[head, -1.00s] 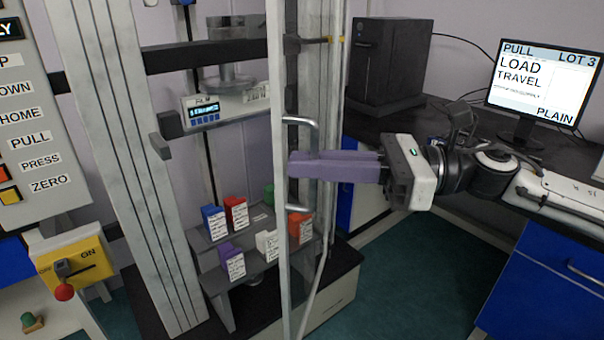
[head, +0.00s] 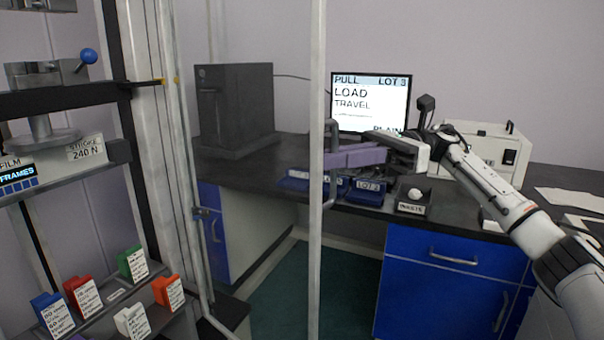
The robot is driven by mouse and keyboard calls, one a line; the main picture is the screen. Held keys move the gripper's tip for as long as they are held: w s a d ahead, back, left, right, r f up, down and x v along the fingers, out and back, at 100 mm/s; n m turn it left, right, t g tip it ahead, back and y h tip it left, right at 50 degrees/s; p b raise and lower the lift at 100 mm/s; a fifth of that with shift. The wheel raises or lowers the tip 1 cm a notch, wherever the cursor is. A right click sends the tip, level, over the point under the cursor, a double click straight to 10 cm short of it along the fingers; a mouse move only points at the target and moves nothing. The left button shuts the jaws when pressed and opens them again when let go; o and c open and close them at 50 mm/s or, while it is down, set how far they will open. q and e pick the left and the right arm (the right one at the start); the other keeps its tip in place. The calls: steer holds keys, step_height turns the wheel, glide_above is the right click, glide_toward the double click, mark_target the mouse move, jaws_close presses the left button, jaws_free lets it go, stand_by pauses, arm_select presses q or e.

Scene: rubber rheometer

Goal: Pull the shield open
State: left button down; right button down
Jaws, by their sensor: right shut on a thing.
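The shield (head: 317,80) shows as a pale vertical frame edge near the middle of the head view. Its panel looks clear, and it stands swung out from the machine, with a wide gap between this edge and the machine's upright. A grey bar handle (head: 331,196) is fixed to the edge. My right gripper (head: 336,158), with purple fingers, is shut on the handle, its arm coming in from the right. The fingers hide the handle's middle. My left gripper is out of view.
The machine (head: 140,110) stands at left, with coloured labelled blocks (head: 130,262) on a stepped rack. Behind are a dark bench (head: 270,182) with a black tower (head: 236,105), a monitor (head: 370,100) and blue trays (head: 366,192). Green floor (head: 275,290) lies open below.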

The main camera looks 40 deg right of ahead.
steer(key=shift+w+d+r, duration=0.1)
steer(key=shift+w+d, duration=0.2)
steer(key=shift+d, duration=0.45)
steer(key=shift+w+d, duration=0.25)
steer(key=shift+d, duration=0.45)
steer(key=c, duration=1.8)
jaws_free()
steer(key=shift+a, duration=0.1)
steer(key=shift+c, duration=0.2)
steer(key=v, duration=0.7)
steer(key=shift+d+p, duration=0.25)
steer(key=shift+p, duration=0.05)
steer(key=shift+s, duration=0.1)
